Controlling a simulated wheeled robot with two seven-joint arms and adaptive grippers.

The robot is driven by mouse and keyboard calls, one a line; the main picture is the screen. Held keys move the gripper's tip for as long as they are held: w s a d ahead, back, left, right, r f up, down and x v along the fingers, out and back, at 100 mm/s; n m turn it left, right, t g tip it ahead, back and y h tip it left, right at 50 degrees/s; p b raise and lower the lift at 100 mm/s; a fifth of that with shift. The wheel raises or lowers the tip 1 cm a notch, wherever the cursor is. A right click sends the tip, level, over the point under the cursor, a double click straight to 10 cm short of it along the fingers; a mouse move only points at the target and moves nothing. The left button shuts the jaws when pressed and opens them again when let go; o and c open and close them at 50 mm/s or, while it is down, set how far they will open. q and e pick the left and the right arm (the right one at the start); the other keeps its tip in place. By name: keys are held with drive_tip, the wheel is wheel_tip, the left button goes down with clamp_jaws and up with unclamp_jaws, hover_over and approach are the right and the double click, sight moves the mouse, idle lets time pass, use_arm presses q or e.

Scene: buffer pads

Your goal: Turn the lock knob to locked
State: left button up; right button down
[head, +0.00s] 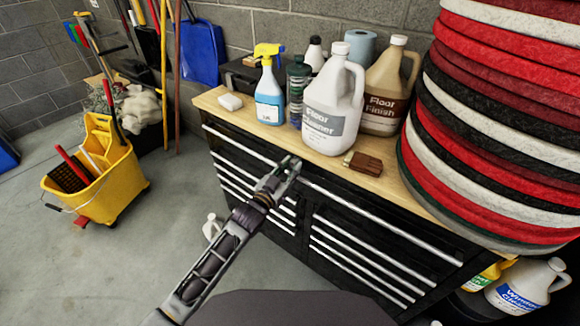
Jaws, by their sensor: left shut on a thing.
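The black drawer cabinet (360,222) with a light wooden top stands in the middle. My left gripper (289,165) reaches its upper front, just below the top's front edge and between the left and right drawer columns. Its fingers are shut on the small lock knob there. The fingers hide the knob, so I cannot tell which way it is turned. My right gripper is out of view.
A floor cleaner jug (331,112), a blue spray bottle (269,95) and a brown brush (367,163) stand on the top. Stacked red, white and black pads (490,120) rise at the right. A yellow mop bucket (97,185) is on the floor left.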

use_arm(q)
drive_tip(key=shift+m, duration=0.5)
drive_tip(key=o, duration=1.1)
drive_tip(key=shift+c, duration=0.2)
drive_tip(key=v, duration=1.2)
